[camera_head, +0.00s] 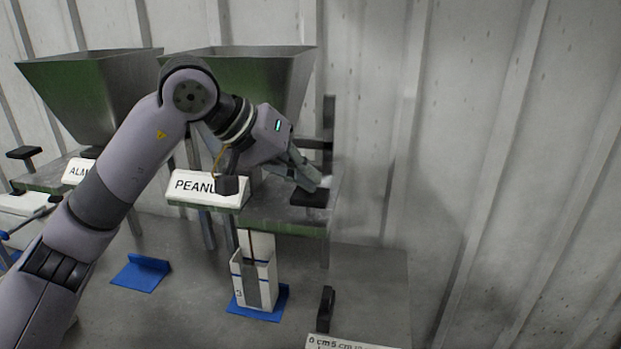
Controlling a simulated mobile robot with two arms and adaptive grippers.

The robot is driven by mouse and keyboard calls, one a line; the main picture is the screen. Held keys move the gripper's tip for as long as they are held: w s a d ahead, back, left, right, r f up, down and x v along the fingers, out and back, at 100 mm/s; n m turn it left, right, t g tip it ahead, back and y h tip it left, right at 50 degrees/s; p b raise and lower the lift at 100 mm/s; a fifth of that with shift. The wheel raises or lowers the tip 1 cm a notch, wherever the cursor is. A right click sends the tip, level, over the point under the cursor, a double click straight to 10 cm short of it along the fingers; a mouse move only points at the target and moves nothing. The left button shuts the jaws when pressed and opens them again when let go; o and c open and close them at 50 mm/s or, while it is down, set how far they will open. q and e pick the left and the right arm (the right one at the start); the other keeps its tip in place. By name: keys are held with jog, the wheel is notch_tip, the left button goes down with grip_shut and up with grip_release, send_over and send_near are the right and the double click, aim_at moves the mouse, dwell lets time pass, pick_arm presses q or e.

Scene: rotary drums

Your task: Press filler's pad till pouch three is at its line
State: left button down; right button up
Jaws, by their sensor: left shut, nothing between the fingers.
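The filler labelled PEANUT (190,188) has a green-grey hopper (285,85), partly hidden behind my left arm. Its black pad (310,197) is at the right end of the filler's ledge. My left gripper (314,184) is shut and empty, with its fingertips at the pad; they look in contact, but I cannot be sure. A white pouch (268,268) with blue lines stands upright under this filler, on a blue holder (276,305). A grey-brown strip shows at the pouch's front; its level against a line is too small to tell. My right gripper is out of view.
A second filler hopper (80,95), its label partly hidden, stands at the left with its own black pad (24,152). An empty blue holder (141,273) lies left of the pouch. A black upright piece (325,309) and a centimetre-marked plate (345,342) are at the front right.

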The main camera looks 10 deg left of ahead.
pick_arm(q)
jog(key=shift+r+p, duration=1.05)
jog(key=shift+r, duration=0.7)
notch_tip(320, 180, up, 5)
jog(key=p, duration=0.3)
jog(key=shift+p, duration=0.3)
